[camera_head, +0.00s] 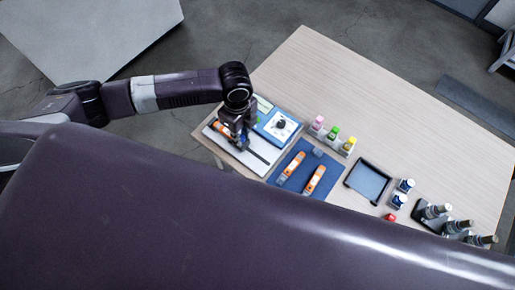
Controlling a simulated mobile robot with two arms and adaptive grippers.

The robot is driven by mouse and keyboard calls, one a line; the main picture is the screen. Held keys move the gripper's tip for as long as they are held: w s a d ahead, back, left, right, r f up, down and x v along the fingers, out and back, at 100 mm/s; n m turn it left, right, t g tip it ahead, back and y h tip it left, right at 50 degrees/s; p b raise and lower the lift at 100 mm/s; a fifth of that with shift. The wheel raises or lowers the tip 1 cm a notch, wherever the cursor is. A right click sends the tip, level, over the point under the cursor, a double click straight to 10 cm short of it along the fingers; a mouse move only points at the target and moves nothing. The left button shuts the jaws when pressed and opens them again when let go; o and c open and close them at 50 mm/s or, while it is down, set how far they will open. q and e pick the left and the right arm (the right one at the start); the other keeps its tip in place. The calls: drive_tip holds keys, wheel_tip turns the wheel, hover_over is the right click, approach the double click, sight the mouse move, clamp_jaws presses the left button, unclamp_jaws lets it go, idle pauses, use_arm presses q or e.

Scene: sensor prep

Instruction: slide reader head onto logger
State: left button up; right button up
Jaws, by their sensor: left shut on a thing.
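My left gripper (240,140) reaches down over a white tray (247,160) at the table's left corner. It is shut on a small dark and blue piece, which looks like the reader head; the fingers hide most of it. An orange-and-white logger (221,130) lies in the tray just left of the gripper, partly covered by it. I cannot tell whether the held piece touches this logger. Two more orange-and-white loggers, one on the left (291,167) and one on the right (314,180), lie on a blue mat (328,162). My right gripper is out of view.
A blue-and-white device with a dark knob (280,124) stands close behind the gripper. Bottles with pink (318,125), green and yellow caps, a black-rimmed tray (368,181), small jars (402,193) and a dark rack (432,213) stand further right. The table's back is clear.

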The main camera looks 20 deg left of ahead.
use_arm(q)
drive_tip(key=shift+a+p, duration=0.1)
drive_tip(key=shift+p, duration=0.25)
idle(0.7)
drive_tip(key=o, duration=0.8)
wheel_tip(320, 180, up, 7)
drive_tip(key=p, duration=0.8)
idle(0.4)
